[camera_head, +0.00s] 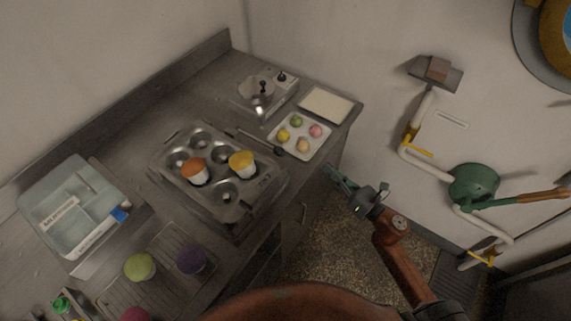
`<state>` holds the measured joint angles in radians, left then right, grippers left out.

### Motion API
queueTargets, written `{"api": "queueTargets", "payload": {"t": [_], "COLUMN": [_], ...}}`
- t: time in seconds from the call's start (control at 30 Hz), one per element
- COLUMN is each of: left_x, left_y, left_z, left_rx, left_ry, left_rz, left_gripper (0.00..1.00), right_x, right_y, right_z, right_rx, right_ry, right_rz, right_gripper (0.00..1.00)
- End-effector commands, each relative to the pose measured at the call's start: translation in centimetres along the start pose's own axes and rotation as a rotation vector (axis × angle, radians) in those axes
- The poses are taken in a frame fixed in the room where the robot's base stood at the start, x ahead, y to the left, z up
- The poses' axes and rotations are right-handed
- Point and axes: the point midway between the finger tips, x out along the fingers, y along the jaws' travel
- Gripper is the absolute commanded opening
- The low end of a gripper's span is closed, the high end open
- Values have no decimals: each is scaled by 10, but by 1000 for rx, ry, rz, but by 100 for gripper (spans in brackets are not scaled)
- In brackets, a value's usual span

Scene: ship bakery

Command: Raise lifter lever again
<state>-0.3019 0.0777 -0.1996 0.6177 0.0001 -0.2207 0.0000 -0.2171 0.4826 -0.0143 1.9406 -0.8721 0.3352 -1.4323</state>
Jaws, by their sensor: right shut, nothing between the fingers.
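A metal muffin tin unit (221,212) stands on the steel counter. An orange cup (194,171) and a yellow cup (242,164) sit raised in it; the other wells look empty. A thin dark rod (258,140) lies or projects behind the unit, beside the white tray; I cannot tell whether it is the lifter lever or how it is set. My right gripper (338,177) is shut and empty, off the counter's right front edge, apart from the tin. My left gripper is not in view.
A white tray of several coloured balls (322,146), an empty pale tray (326,105) and a small device with black knobs (284,83) stand behind. A clear lidded box (72,206) and a cooling rack (166,287) are left. Green pump and pipes (474,184) line the right wall.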

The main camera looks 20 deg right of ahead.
Motion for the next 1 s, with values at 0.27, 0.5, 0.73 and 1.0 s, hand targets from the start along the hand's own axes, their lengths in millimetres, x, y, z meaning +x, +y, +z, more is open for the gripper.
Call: {"api": "queueTargets", "payload": {"t": [0.27, 0.5, 0.73, 1.0], "left_x": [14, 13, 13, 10], "left_y": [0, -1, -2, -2], "left_z": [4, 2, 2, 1], "left_rx": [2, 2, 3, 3], "left_ry": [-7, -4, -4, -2], "left_rz": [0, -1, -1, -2], "left_gripper": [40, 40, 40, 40], "right_x": [4, 4, 9, 51], "right_y": [77, 80, 81, 92], "right_z": [12, 12, 12, 10], "right_rx": [-468, -490, -488, -489], "right_ry": [6, 7, 7, 6], "right_rz": [248, 260, 260, 260], "right_gripper": [0, 0, 0, 0]}}
